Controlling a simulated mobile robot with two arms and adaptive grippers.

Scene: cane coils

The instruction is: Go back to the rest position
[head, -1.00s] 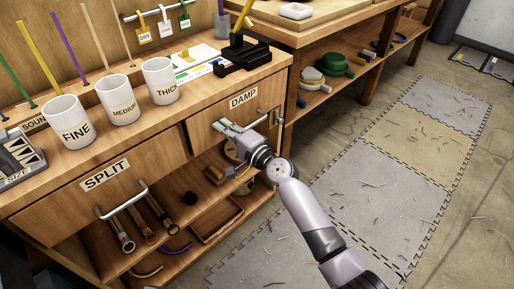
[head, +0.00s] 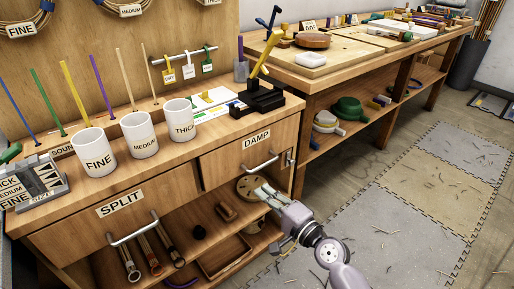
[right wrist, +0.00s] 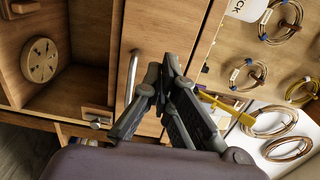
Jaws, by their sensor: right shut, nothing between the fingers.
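My right gripper (head: 263,190) is in front of the cabinet, just below the handle of the drawer labelled DAMP (head: 250,150) in the head view. In the right wrist view its fingers (right wrist: 163,75) come together at the tips with nothing between them. The DAMP drawer's handle (right wrist: 131,77) shows beside the fingers in that view; whether they touch cannot be told. The drawer front looks closed in the head view. My left gripper is not in view.
Mugs labelled FINE (head: 95,153), MEDIUM (head: 141,136) and THICK (head: 180,120) stand on the cabinet top. The SPLIT drawer (head: 120,208) is at left. An open shelf below holds rolls (head: 148,255). Floor mats (head: 380,230) lie to the right, with free room above them.

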